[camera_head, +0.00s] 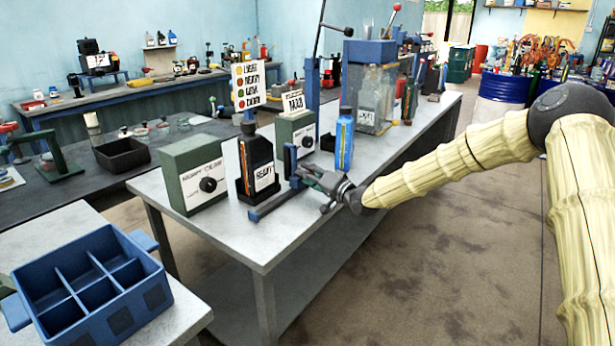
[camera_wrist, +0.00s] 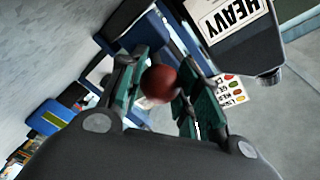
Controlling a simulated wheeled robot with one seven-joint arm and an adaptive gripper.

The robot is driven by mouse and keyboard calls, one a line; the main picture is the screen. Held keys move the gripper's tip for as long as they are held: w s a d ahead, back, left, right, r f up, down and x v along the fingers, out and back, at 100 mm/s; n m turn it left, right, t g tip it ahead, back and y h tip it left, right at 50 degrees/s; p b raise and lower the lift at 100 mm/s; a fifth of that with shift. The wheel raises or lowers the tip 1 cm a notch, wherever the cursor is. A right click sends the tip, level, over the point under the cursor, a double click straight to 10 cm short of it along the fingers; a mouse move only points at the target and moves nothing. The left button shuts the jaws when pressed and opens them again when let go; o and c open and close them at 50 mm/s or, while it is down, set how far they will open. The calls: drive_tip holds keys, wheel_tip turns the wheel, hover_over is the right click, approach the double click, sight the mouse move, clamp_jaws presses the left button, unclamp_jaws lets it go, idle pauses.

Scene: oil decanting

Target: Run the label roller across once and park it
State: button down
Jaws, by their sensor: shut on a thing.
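The dark bottle (camera_head: 257,165) with a white label stands upright on the grey metal table; in the wrist view its label (camera_wrist: 229,14) reads HEAVY. A blue rail (camera_head: 275,205) lies on the table in front of it, with a blue upright (camera_head: 290,160) beside the bottle; these look like the label roller's frame. My gripper (camera_head: 311,176) is at the right of this upright, low over the table. In the wrist view its green fingers (camera_wrist: 160,90) are shut on a red ball knob (camera_wrist: 159,84), apparently the roller's handle. The roller surface itself is not clearly visible.
A green dial box (camera_head: 193,172) stands left of the bottle, another (camera_head: 295,133) behind it. A blue bottle (camera_head: 344,142) stands close behind my gripper. A colour card (camera_head: 249,86) rises above the dark bottle. A blue divided crate (camera_head: 90,285) sits at front left. The table's right front is clear.

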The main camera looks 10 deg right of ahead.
drive_tip(key=c, duration=1.4)
unclamp_jaws()
drive_tip(key=shift+w+d+r, duration=0.15)
drive_tip(key=shift+d, duration=0.05)
drive_tip(key=o, duration=0.4)
drive_tip(key=shift+w+d, duration=0.1)
drive_tip(key=shift+d, duration=0.05)
drive_tip(key=v, duration=1.2)
drive_tip(key=shift+a, duration=0.2)
drive_tip(key=shift+f, duration=0.2)
